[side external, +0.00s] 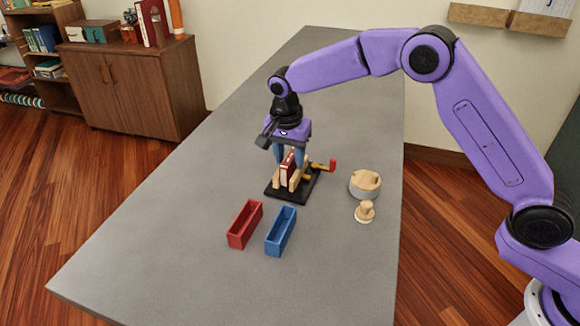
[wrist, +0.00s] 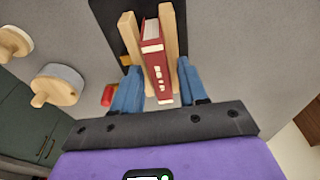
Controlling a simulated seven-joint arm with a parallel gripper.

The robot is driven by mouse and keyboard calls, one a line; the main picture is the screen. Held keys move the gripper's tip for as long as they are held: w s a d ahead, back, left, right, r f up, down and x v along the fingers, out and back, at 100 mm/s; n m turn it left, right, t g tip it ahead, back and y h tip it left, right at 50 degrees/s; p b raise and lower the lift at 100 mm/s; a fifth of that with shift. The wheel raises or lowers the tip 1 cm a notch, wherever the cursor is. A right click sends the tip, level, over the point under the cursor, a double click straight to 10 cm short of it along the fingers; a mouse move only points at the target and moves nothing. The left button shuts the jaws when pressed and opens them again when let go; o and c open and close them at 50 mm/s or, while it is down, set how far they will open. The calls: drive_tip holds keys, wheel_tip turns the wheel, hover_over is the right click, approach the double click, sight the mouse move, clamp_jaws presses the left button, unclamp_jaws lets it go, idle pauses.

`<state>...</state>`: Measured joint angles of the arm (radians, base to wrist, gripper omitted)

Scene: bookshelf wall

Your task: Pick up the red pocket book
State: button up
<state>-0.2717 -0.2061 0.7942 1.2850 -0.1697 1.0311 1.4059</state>
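The red pocket book (side external: 287,166) stands upright between wooden jaws on a black base. It also shows in the wrist view (wrist: 155,62), spine toward the camera with pale marks. My gripper (side external: 287,155) is above the base, pointing down, with its blue fingers on either side of the book. In the wrist view my gripper (wrist: 158,88) has its fingers apart, with visible gaps between them and the book. Whether the fingertips touch the wooden jaws is hard to tell.
The black base (side external: 279,194) carries a wooden vise with a red-ended handle (side external: 332,165). A red open box (side external: 244,225) and a blue open box (side external: 281,231) stand in front. A round wooden-topped item (side external: 365,184) and a wooden knob (side external: 365,211) are to the right. The left of the table is clear.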

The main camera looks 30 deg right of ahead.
sight(289, 159)
clamp_jaws()
wheel_tip(289, 159, up, 9)
drive_tip(key=shift+f, duration=0.1)
drive_tip(key=s+a, duration=0.5)
drive_tip(key=a, duration=0.2)
drive_tip(key=s+a+f, duration=0.1)
drive_tip(key=s+a, duration=0.4)
drive_tip(key=a, duration=0.3)
drive_tip(key=shift+a, duration=0.3)
drive_tip(key=shift+w, duration=0.1)
